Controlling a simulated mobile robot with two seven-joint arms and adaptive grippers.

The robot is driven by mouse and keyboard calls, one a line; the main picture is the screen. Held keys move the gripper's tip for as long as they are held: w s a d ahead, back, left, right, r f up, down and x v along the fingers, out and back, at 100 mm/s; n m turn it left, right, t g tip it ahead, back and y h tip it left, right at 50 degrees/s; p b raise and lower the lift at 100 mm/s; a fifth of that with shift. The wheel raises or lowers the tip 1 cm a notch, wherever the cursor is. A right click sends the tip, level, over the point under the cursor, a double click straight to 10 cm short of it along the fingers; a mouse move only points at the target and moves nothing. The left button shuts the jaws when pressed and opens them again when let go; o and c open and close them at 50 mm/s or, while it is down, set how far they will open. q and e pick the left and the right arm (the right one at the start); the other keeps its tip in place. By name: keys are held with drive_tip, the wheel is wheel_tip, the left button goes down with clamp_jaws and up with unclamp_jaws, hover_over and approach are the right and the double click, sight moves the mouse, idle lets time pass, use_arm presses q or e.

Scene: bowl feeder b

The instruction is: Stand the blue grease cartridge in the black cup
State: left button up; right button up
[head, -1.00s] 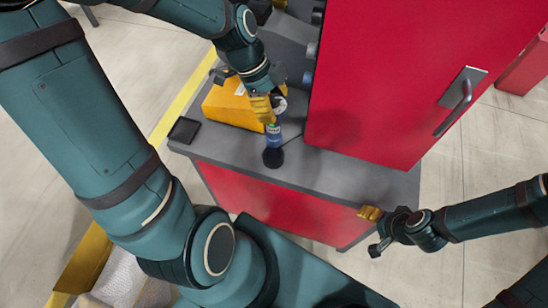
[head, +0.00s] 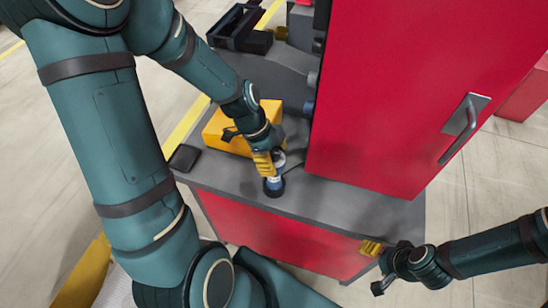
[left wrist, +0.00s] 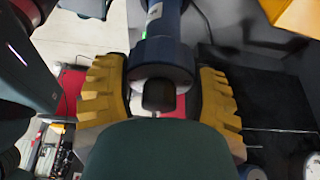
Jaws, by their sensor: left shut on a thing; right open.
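The blue grease cartridge (head: 275,182) is upright at the counter's front, with a pale part at its top. My left gripper (head: 266,163) is shut on it from above. In the left wrist view the dark blue cylinder (left wrist: 162,58) lies between the yellow fingers of that gripper (left wrist: 160,95). The black cup (head: 273,193) is on the counter directly under the cartridge. The cartridge's lower end meets or enters the cup; how deep it sits is hidden. My right gripper (head: 371,248) is open and empty, off the counter's front right.
A yellow box (head: 222,135) stands just behind and left of my left gripper. A small black tray (head: 184,158) lies at the counter's left edge. A tall red cabinet (head: 390,90) stands close on the right. The grey counter (head: 335,200) is bare at the front right.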

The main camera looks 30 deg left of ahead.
use_arm(q)
drive_tip(key=o, duration=1.2)
drive_tip(key=shift+o, duration=0.2)
drive_tip(key=shift+r, duration=0.25)
drive_tip(key=p+v, duration=0.2)
drive_tip(key=v, duration=0.9)
drive_tip(key=shift+a+r, duration=0.2)
drive_tip(key=shift+r, duration=0.15)
drive_tip(key=shift+s, duration=0.1)
